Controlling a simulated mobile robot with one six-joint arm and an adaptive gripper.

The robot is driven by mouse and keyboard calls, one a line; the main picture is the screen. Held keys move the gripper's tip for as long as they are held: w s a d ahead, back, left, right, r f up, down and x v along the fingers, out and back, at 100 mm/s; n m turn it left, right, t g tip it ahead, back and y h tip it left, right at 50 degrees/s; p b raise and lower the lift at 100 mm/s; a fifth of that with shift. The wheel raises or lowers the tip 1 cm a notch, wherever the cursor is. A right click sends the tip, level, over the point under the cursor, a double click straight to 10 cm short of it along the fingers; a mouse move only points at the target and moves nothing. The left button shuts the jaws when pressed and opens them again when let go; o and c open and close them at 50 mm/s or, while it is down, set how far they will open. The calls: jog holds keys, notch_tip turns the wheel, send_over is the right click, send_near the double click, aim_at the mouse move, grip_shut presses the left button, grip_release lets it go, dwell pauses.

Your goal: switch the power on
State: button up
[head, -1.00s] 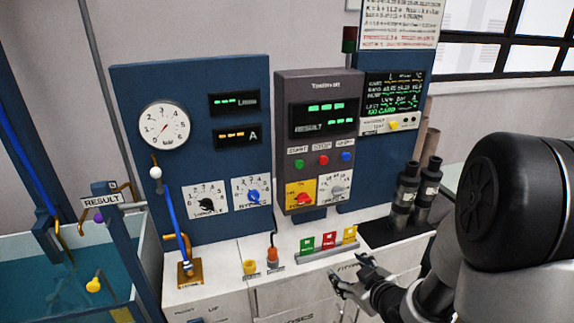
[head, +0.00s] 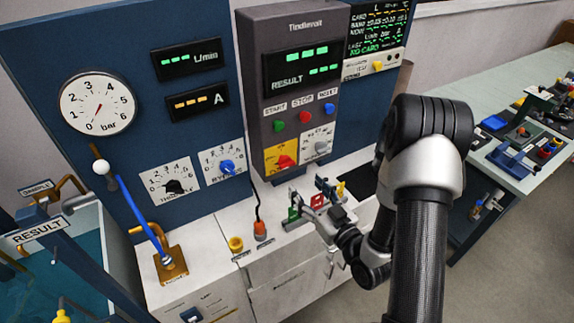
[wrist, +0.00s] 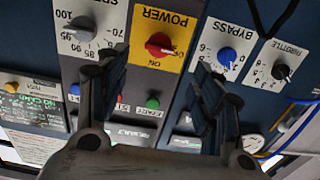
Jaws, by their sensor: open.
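The power switch (head: 285,161) is a red knob on a yellow plate, low on the grey control box (head: 268,120). In the wrist view the red knob (wrist: 160,45) appears upside down, with "POWER" and "ON" readable on its plate. My gripper (head: 308,192) is open and empty, in front of and below the box in the head view. In the wrist view its two fingers (wrist: 162,68) are spread, with the red knob between their tips in the picture. I see no contact with it. The knob's exact setting is hard to read.
The white speed dial (head: 318,143) is right of the switch. Bypass (head: 226,166) and throttle (head: 173,186) knobs are left.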

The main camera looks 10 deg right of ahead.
aim_at(287, 163)
jog(key=x, duration=1.1)
jog(key=shift+w+b, duration=0.2)
jog(key=shift+b, duration=0.2)
jog(key=shift+c, duration=0.2)
jog(key=c, duration=1)
jog(key=shift+c, duration=0.2)
